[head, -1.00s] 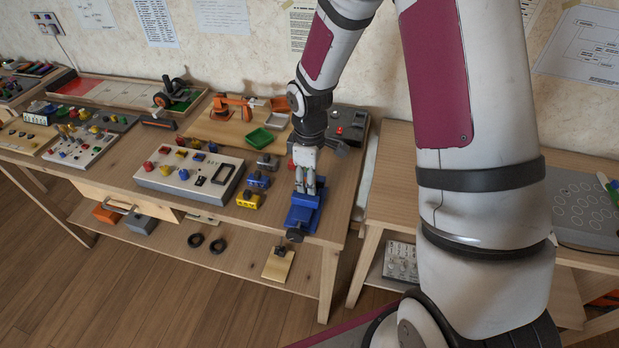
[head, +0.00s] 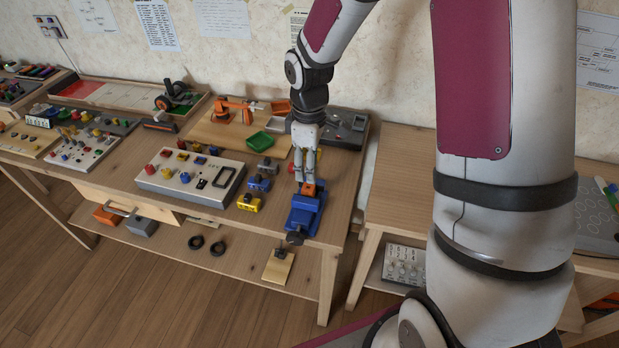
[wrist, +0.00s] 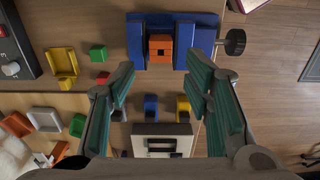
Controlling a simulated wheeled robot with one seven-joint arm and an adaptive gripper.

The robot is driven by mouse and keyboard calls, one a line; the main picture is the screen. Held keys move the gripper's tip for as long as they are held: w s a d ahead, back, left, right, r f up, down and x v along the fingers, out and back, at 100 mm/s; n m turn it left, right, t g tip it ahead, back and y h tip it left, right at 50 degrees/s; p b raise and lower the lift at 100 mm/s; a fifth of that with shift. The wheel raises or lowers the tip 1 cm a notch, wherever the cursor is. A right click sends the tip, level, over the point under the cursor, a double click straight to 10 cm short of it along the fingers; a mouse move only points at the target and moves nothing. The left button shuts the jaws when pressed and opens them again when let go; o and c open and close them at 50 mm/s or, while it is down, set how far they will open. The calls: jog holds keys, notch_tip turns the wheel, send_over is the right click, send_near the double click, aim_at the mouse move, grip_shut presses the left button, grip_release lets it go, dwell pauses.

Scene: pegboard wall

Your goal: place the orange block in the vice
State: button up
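The orange block (head: 309,189) sits in the blue vice (head: 303,214), near the table's front right corner. In the wrist view the orange block (wrist: 160,47) lies between the blue jaws of the vice (wrist: 135,42), with the dark screw knob at the right. I cannot tell whether both jaws press on it. My gripper (head: 305,177) points down just above and behind the block in the head view. In the wrist view my gripper (wrist: 161,66) has its two fingers wide apart, with nothing between them and clear of the block.
A green tray (head: 259,140) and a dark grey device (head: 347,127) are behind. The table's front edge is close to the vice.

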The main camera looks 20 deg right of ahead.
jog(key=s+r+m+t+h, duration=0.1)
jog(key=s+r+m, duration=0.1)
jog(key=s+r, duration=0.5)
jog(key=s+r+m+t, duration=0.1)
jog(key=s+r+m, duration=0.2)
jog(key=r, duration=0.8)
jog(key=s+r+m+t, duration=0.1)
jog(key=s+r+m, duration=0.1)
jog(key=s, duration=0.5)
jog(key=s+r+m+t+y, duration=0.1)
jog(key=s+r+m, duration=0.1)
jog(key=s, duration=0.6)
jog(key=shift+d+r+m, duration=0.15)
jog(key=shift+r+m, duration=0.05)
jog(key=shift+m, duration=0.7)
jog(key=shift+r+p, duration=0.6)
jog(key=shift+c, duration=0.6)
